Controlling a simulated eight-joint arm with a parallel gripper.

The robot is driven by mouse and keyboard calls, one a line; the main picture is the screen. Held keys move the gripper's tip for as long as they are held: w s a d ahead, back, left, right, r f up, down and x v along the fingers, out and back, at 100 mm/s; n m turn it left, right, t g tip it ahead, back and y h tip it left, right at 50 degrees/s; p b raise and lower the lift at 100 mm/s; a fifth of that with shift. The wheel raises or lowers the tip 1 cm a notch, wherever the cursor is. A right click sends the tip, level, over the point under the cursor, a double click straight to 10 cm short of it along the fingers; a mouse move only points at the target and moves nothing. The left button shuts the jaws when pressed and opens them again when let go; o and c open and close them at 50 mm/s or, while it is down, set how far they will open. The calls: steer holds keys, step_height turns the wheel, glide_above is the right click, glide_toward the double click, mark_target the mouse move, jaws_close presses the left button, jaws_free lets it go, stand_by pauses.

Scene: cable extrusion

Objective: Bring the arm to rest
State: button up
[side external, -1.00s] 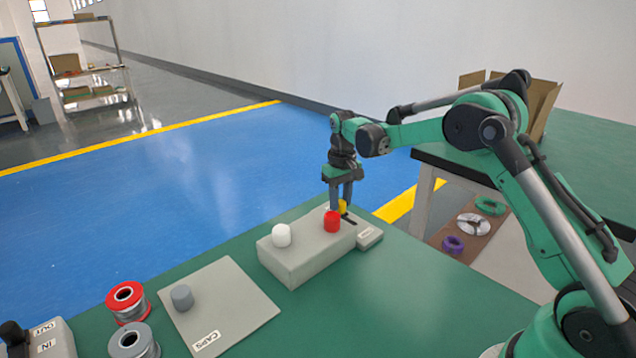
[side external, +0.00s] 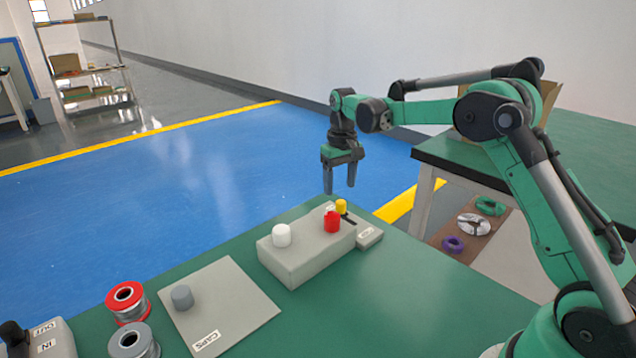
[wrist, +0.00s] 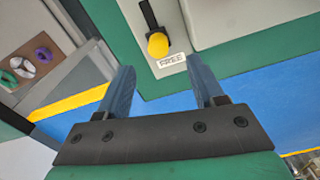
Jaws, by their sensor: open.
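My gripper (side external: 339,188) is open and empty in the side external view, held above the far end of the grey block (side external: 297,262). Its two fingers point down with a clear gap, and nothing is between them. In the wrist view my gripper (wrist: 165,90) also shows two spread fingers. Below it, the yellow knob (side external: 341,206) stands on a slotted part beside the block; the wrist view shows the yellow knob (wrist: 158,45) next to a label reading "FREE". A red cap (side external: 332,222) and a white cap (side external: 282,235) stand on the block. The fingers touch none of these.
A grey plate (side external: 235,300) marked "CAPS" holds a grey cap (side external: 182,297). A red spool (side external: 127,300) and a grey spool (side external: 131,343) stand left of it, near an IN/OUT lever box (side external: 50,338). A second table (side external: 580,145) stands behind my arm. The air around my gripper is clear.

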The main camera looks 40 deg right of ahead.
steer(key=shift+r, duration=0.75)
steer(key=shift+s+a+r, duration=0.1)
steer(key=shift+r, duration=0.05)
steer(key=s+a+r+n+t, duration=0.1)
steer(key=s+a+r+t, duration=0.3)
steer(key=s+a+r, duration=0.35)
steer(key=s+a+f+t, duration=0.1)
steer(key=s+a, duration=0.1)
steer(key=s, duration=0.2)
steer(key=s+a+f+n+t, duration=0.1)
steer(key=s+a+f+t, duration=0.1)
steer(key=s, duration=0.3)
steer(key=shift+s+a, duration=0.25)
steer(key=shift+s, duration=0.05)
steer(key=shift+f, duration=0.1)
stand_by(0.7)
